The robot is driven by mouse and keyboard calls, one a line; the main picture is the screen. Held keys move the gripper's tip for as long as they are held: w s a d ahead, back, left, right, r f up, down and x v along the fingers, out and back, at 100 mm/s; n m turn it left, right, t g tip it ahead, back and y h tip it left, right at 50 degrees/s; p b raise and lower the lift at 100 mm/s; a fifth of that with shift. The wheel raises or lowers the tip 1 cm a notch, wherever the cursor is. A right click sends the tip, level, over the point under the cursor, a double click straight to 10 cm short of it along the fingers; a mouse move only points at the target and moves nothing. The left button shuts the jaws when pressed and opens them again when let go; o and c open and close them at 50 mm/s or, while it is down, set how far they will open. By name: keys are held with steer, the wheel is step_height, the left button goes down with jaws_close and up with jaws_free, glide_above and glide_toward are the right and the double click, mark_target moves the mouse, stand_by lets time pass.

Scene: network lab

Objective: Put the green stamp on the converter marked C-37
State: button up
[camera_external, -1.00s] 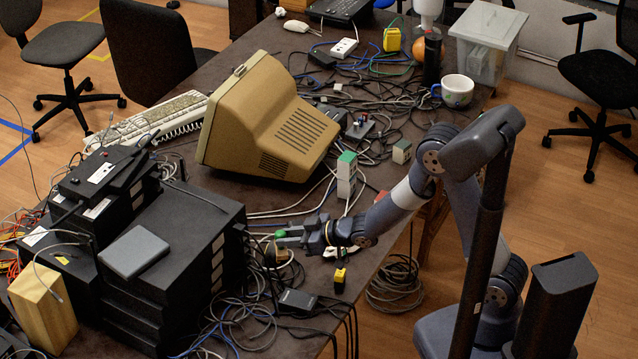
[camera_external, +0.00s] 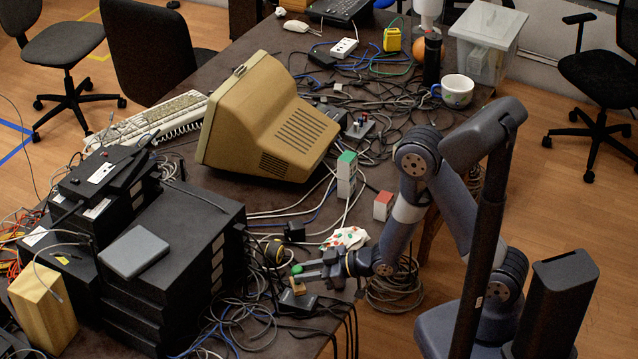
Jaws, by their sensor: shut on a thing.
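My gripper (camera_external: 306,277) is shut on the green stamp (camera_external: 297,269). The stamp has a green knob above the fingers and a light wooden block below them, and it looks upright. It is over the near end of the table, right at or just above a flat black converter (camera_external: 309,307) among cables. I cannot tell whether the stamp touches it. A small black box (camera_external: 295,231) stands further back on the table. No marking such as C-37 is readable on either box.
A patterned cloth (camera_external: 345,238), a red-topped block (camera_external: 383,205) and a green-topped block (camera_external: 346,175) stand right of the stamp. A beige monitor (camera_external: 275,120) is behind. A stack of black boxes (camera_external: 180,250) is at left. Loose cables cover much of the table.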

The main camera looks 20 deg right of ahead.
mark_target(302, 283)
steer(key=shift+f, duration=1.8)
steer(key=shift+f, duration=0.2)
steer(key=o, duration=1)
steer(key=shift+r, duration=0.15)
steer(key=shift+r, duration=0.15)
steer(key=b+v, duration=0.1)
steer(key=v, duration=1.1)
steer(key=shift+b, duration=0.4)
